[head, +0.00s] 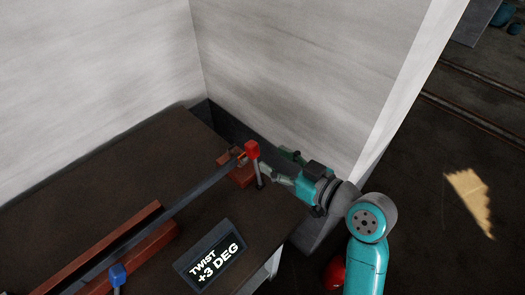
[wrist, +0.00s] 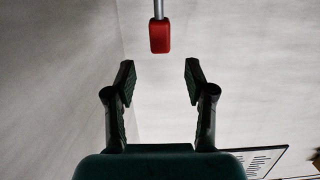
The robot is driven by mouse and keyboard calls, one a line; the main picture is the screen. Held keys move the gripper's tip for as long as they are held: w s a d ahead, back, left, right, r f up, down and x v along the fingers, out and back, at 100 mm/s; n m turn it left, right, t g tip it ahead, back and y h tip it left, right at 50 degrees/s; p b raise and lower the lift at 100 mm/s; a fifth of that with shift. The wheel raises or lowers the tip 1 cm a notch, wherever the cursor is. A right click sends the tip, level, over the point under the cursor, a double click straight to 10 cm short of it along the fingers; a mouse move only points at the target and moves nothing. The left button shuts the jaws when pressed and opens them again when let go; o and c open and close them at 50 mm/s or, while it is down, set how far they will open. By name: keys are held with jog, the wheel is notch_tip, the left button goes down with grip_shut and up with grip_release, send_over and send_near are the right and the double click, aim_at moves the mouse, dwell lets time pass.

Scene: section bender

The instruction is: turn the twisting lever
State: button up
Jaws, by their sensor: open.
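A lever with a red block-shaped knob (head: 252,150) and a grey rod stands at the far end of a long bar on the bench. The knob also shows in the wrist view (wrist: 159,36), above the gap between my fingertips and apart from them. My gripper (head: 277,164) is just right of this lever, open and empty. Both fingers show spread in the wrist view (wrist: 160,75). A second lever with a blue knob (head: 118,274) is at the near left. A display (head: 211,254) reads "TWIST +3 DEG".
The dark bench (head: 85,170) carries a long grey bar (head: 190,196) along reddish-brown rails (head: 120,232). Pale walls (head: 95,85) rise behind the bench and behind my gripper. The bench left of the bar is clear.

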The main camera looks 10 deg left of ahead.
jog(key=shift+v, duration=1.65)
jog(key=shift+f, duration=0.1)
jog(key=s+d+f+m+t+h, duration=0.1)
jog(key=f, duration=0.2)
jog(key=s+d+f+m+h, duration=0.1)
jog(key=d+f+m, duration=0.1)
jog(key=f, duration=0.1)
jog(key=s+d+f+m+t+h, duration=0.1)
jog(key=f+m, duration=0.1)
jog(key=f, duration=0.1)
jog(key=shift+s+d+t+h, duration=0.25)
jog(key=shift+s+t+h, duration=0.05)
jog(key=s+d+f+m+t+h, duration=0.1)
jog(key=s+d+f+m+h, duration=0.35)
jog(key=s+d+f, duration=0.35)
jog(key=s+d+r+h, duration=0.1)
jog(key=s+d+h, duration=0.1)
jog(key=s, duration=0.9)
jog(key=s+d+r+t+h, duration=0.1)
jog(key=s+d+r+h, duration=0.1)
jog(key=s, duration=1)
jog(key=shift+m, duration=0.45)
jog(key=shift+w+d, duration=0.1)
